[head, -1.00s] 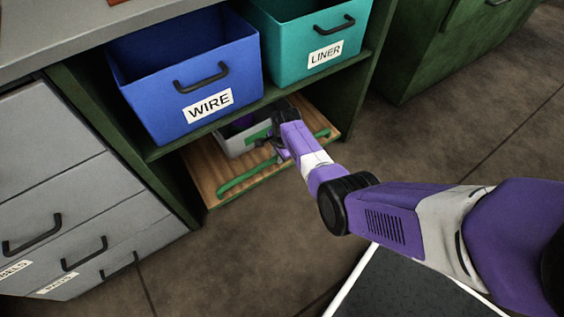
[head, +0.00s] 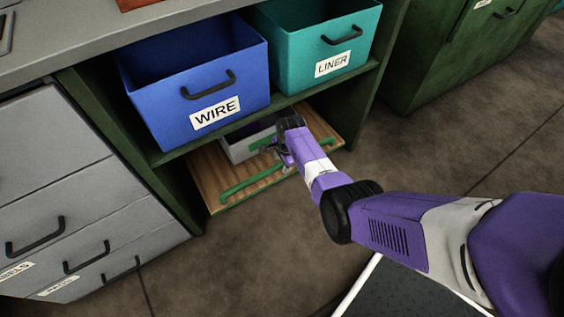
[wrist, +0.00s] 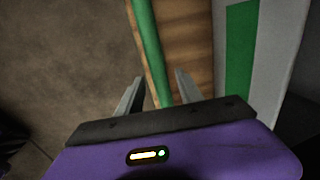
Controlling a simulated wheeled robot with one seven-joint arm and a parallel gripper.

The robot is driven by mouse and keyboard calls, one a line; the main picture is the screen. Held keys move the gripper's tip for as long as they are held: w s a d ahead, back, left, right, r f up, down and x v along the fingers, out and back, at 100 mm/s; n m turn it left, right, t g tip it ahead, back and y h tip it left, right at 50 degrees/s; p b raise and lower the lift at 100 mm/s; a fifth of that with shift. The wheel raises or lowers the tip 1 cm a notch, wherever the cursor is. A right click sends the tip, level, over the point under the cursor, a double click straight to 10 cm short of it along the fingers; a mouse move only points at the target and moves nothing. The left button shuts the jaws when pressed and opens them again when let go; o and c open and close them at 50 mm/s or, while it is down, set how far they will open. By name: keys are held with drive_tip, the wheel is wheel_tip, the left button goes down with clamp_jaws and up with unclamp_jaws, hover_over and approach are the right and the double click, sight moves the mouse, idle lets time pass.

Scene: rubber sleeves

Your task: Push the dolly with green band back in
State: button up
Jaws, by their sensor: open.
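The dolly (head: 208,185) is a low wooden board with a green bar (head: 250,183) along its front edge. It sticks out from the bottom bay under the shelf. A light grey bin (head: 236,153) with a green band stands on it, and the band shows in the wrist view (wrist: 239,55). My gripper (head: 272,150) is over the dolly's front, close to the bin. In the wrist view my gripper (wrist: 158,88) is open, with the green bar (wrist: 148,45) running between its fingers. I cannot tell the height gap. My arm hides part of the bar and bin.
A blue WIRE bin (head: 195,90) and a teal LINER bin (head: 320,50) stand on the shelf above. Grey drawers (head: 70,190) with dark handles are at the left. A green cabinet (head: 450,50) stands at the right. The floor (head: 240,270) in front is clear.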

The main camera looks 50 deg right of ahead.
wheel_tip(320, 180, up, 8)
drive_tip(key=s+p, duration=0.1)
drive_tip(key=p, duration=0.4)
drive_tip(key=shift+s+a+f, duration=0.2)
drive_tip(key=shift+a+f, duration=0.05)
